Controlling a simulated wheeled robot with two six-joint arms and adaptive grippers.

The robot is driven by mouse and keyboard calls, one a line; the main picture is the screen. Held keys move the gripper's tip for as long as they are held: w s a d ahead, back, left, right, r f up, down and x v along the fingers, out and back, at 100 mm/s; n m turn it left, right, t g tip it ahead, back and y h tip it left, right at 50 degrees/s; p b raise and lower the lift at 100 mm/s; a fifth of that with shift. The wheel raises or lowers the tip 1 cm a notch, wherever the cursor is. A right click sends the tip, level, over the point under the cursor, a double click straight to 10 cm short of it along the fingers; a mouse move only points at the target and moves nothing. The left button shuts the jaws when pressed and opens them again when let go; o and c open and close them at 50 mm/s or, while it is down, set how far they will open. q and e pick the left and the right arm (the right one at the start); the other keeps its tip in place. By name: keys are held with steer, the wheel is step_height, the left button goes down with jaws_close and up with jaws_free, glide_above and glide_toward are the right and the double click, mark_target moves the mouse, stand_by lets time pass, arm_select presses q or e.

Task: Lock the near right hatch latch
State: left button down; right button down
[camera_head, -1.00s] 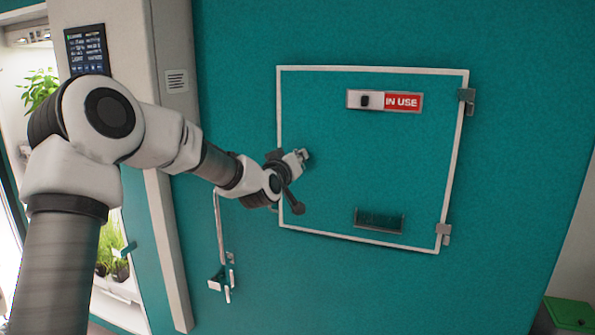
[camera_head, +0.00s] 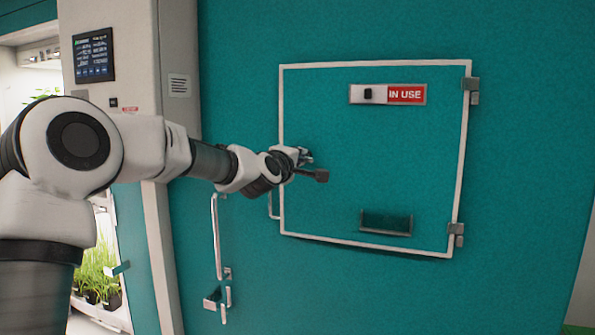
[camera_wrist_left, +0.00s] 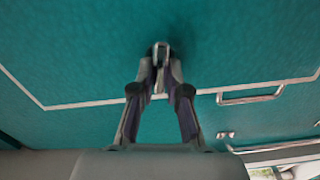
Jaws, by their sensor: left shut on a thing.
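The teal hatch (camera_head: 370,160) with its white frame is closed flat in the teal wall. My left gripper (camera_head: 304,156) is at the left edge of the hatch, shut on a small grey latch piece. In the left wrist view the fingers (camera_wrist_left: 160,66) close together on the metallic latch (camera_wrist_left: 160,50), just inside the white frame line. The fingers hide most of the latch, so its exact angle cannot be told. My right gripper is not in view.
An IN USE slider sign (camera_head: 387,94) is on the hatch's upper part, with a small ledge (camera_head: 386,222) below. Hinges (camera_head: 471,91) are on its right edge. A long handle (camera_head: 216,235) and a bracket (camera_head: 218,298) are at lower left. A control panel (camera_head: 94,55) is at upper left.

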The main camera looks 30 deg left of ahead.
arm_select(q)
steer(key=shift+n+b, duration=0.95)
steer(key=shift+n, duration=0.15)
steer(key=shift+r, duration=0.1)
steer(key=c, duration=1.2)
jaws_free()
steer(key=shift+o, duration=0.2)
steer(key=shift+w, duration=0.2)
steer(key=shift+s, duration=0.1)
